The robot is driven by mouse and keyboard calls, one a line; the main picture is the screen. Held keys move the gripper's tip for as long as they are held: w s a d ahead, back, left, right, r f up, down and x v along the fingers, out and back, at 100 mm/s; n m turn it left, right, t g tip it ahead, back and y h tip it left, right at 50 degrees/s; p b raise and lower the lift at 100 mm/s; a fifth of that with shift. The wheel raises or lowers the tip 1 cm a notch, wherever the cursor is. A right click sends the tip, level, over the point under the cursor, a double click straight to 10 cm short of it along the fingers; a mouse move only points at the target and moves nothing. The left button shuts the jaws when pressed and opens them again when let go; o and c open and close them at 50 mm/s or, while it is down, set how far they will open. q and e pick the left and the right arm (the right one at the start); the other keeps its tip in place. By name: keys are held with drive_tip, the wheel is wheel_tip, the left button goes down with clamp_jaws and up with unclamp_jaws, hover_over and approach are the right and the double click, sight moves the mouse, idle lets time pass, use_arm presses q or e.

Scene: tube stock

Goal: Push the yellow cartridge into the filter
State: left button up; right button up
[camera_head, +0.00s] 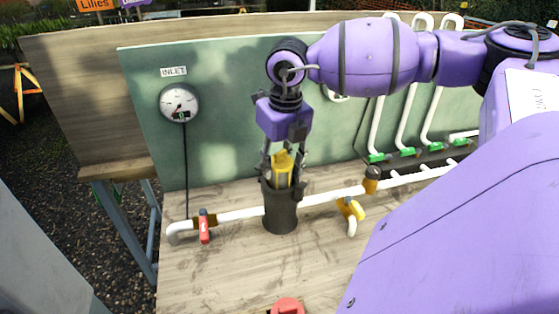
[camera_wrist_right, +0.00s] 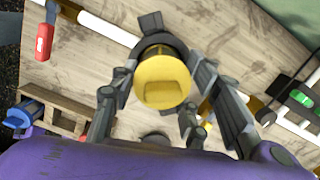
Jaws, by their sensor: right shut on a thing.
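My right gripper (camera_head: 282,188) points down over the dark cylindrical filter (camera_head: 280,212) and is shut on the yellow cartridge (camera_head: 283,166). The cartridge stands roughly upright at the filter's top, between my fingers. Its lower part is hidden by the fingers and filter rim, so I cannot tell how deep it sits. In the right wrist view, the round yellow end of the cartridge (camera_wrist_right: 162,80) faces the camera between my fingers (camera_wrist_right: 155,95), with the dark filter (camera_wrist_right: 166,43) behind it. My left gripper is not in view.
A white pipe with a red-handled valve (camera_head: 204,226) runs left of the filter, and a yellow-handled valve (camera_head: 350,209) sits to the right. A gauge (camera_head: 179,103) hangs on the green back panel. A red object (camera_head: 288,305) lies at the front edge. Bench space in front is mostly clear.

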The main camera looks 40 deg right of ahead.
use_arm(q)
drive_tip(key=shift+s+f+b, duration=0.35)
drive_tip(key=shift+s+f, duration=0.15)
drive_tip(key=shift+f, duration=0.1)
use_arm(e)
drive_tip(key=shift+f, duration=1.15)
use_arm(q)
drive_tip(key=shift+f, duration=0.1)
use_arm(e)
drive_tip(key=shift+s+f, duration=0.1)
drive_tip(key=shift+f, duration=0.1)
